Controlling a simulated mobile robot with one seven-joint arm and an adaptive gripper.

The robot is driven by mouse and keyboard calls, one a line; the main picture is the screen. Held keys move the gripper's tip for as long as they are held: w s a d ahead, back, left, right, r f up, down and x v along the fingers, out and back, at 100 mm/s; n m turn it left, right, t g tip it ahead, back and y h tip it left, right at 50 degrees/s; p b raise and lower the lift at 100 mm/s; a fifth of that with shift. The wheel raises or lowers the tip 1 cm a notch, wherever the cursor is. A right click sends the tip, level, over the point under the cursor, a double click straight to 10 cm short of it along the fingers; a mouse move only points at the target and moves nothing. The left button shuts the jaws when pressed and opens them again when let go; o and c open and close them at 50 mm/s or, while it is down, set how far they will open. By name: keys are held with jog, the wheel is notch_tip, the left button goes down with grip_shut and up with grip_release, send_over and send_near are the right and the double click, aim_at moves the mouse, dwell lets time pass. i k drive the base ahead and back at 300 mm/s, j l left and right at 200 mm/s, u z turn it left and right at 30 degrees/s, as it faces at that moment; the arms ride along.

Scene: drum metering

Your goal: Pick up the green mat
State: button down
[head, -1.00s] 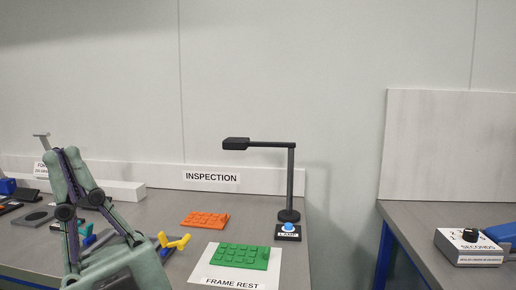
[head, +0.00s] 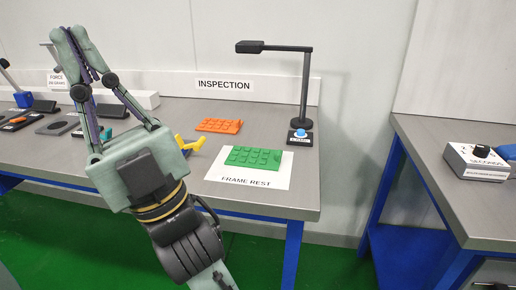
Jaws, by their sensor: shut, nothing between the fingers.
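The green mat (head: 254,157) is a flat rectangle with raised bumps. It lies on a white sheet marked FRAME REST (head: 248,179) near the front right of the grey bench. My gripper (head: 66,35) is raised at the left, its fingertips together, pointing up and away. It is empty and well to the left of the green mat, not touching it. The green mat is fully in view.
An orange mat (head: 219,125) lies behind the green one. A yellow piece (head: 190,143) sits left of the sheet. A lamp (head: 305,90) with a blue button (head: 301,133) stands at the right. A gap separates the second bench (head: 440,160).

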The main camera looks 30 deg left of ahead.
aim_at(243, 156)
jog(key=u, duration=0.75)
jog(key=l+u, duration=0.2)
jog(key=u, duration=0.25)
jog(key=l+u, duration=0.25)
jog(key=u, duration=0.15)
jog(key=l+u, duration=0.25)
jog(key=u, duration=0.2)
jog(key=k+l+u, duration=0.2)
jog(key=l, duration=0.15)
jog(key=l+u, duration=0.2)
jog(key=l, duration=0.2)
jog(key=k+l+u, duration=0.2)
jog(key=k+l, duration=0.1)
jog(key=l, duration=0.3)
jog(key=k+l, duration=0.1)
jog(key=l, duration=0.3)
jog(key=i+l, duration=0.1)
jog(key=l, duration=0.15)
jog(key=i+l, duration=0.1)
jog(key=l, duration=0.2)
